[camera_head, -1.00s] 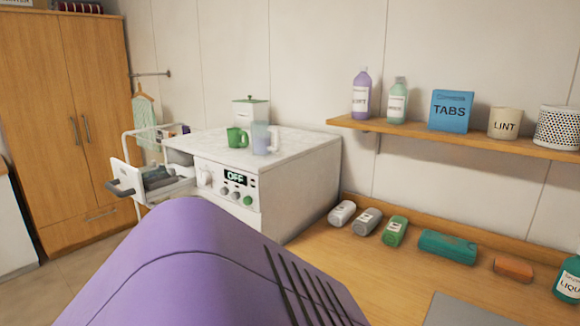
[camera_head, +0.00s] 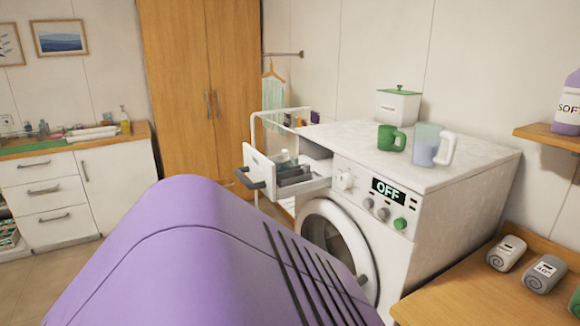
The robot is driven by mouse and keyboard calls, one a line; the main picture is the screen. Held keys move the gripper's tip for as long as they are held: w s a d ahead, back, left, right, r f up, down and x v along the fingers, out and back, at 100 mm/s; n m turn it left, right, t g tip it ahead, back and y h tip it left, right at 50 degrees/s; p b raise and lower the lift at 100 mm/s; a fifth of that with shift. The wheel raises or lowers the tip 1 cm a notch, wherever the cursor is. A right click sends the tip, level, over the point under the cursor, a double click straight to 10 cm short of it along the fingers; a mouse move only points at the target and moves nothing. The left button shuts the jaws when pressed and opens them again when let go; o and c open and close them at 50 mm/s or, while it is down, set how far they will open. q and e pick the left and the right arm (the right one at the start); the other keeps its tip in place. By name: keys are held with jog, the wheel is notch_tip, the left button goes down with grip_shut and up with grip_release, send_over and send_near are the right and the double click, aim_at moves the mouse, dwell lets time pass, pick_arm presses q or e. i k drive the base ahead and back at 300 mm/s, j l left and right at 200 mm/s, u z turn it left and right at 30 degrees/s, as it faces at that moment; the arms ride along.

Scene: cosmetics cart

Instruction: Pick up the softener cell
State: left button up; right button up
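No object is clearly marked as the softener cell. The washing machine's white drawer (camera_head: 262,170) is pulled out at its upper left, with a dark handle (camera_head: 249,179) on its front. Grey compartments (camera_head: 294,175) show inside it, too small to tell which is for softener. A purple bottle (camera_head: 569,105) labelled "SOFT" stands on the wall shelf at the right edge, partly cut off. Neither of my grippers is in view. A large purple part of my own body covers the lower middle.
The washing machine (camera_head: 385,215) has a closed round door and an "OFF" display. A green mug (camera_head: 390,138), a clear jug (camera_head: 427,146) and a white canister (camera_head: 398,104) stand on top. Rolled items (camera_head: 506,253) lie on the right counter (camera_head: 455,300). A wardrobe (camera_head: 203,90) stands behind.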

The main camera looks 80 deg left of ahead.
aim_at(291, 165)
jog(key=j+u, duration=0.4)
jog(key=j, duration=1.2)
jog(key=i+j+u, duration=0.1)
jog(key=j, duration=0.45)
jog(key=i+j+u, duration=0.1)
jog(key=j, duration=0.45)
jog(key=i+j, duration=0.1)
jog(key=j, duration=0.4)
